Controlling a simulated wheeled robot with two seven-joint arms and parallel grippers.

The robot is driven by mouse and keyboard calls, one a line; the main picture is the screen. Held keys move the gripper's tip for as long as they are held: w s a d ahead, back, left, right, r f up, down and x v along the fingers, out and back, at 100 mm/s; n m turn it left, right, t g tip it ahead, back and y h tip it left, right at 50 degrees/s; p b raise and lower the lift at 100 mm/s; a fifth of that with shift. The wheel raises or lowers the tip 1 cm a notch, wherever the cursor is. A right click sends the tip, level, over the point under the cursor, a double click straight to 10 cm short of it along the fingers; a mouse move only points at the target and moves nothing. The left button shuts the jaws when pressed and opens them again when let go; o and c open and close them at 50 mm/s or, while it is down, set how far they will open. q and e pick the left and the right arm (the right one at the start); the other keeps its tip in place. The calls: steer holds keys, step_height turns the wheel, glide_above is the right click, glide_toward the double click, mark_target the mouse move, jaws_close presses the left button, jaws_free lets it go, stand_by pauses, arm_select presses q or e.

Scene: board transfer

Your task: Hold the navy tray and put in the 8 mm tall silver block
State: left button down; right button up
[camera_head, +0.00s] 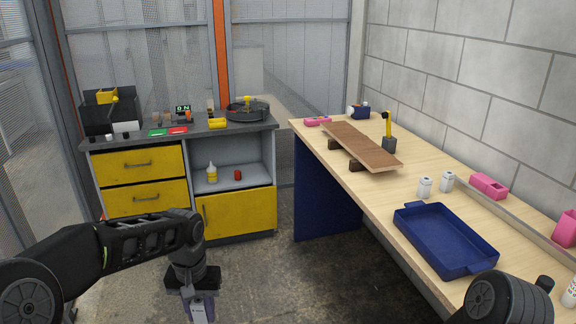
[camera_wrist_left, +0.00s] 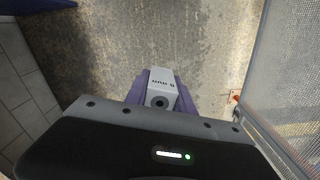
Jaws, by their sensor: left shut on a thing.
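The navy tray (camera_head: 446,238) lies flat on the wooden workbench at the right, and it looks empty. My left gripper (camera_head: 199,306) hangs low over the floor, left of the bench and well apart from the tray. Its purple fingers are shut on a silver block (camera_head: 198,312) with dark print on its face. In the left wrist view the block (camera_wrist_left: 160,79) sits between the fingers (camera_wrist_left: 158,90), and its print looks like a mm marking. My right arm shows at the lower right, but its gripper is out of view.
The workbench (camera_head: 351,187) also bears a brown board (camera_head: 362,146) on dark supports, white bottles (camera_head: 425,187) and pink bins (camera_head: 489,186). A yellow-fronted cabinet (camera_head: 236,211) stands at the back left. Open concrete floor (camera_head: 300,270) lies between cabinet and bench.

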stand_by(0.3)
arm_select(q)
steer(key=s+f, duration=0.4)
steer(key=f, duration=1.1)
steer(key=shift+w, duration=0.1)
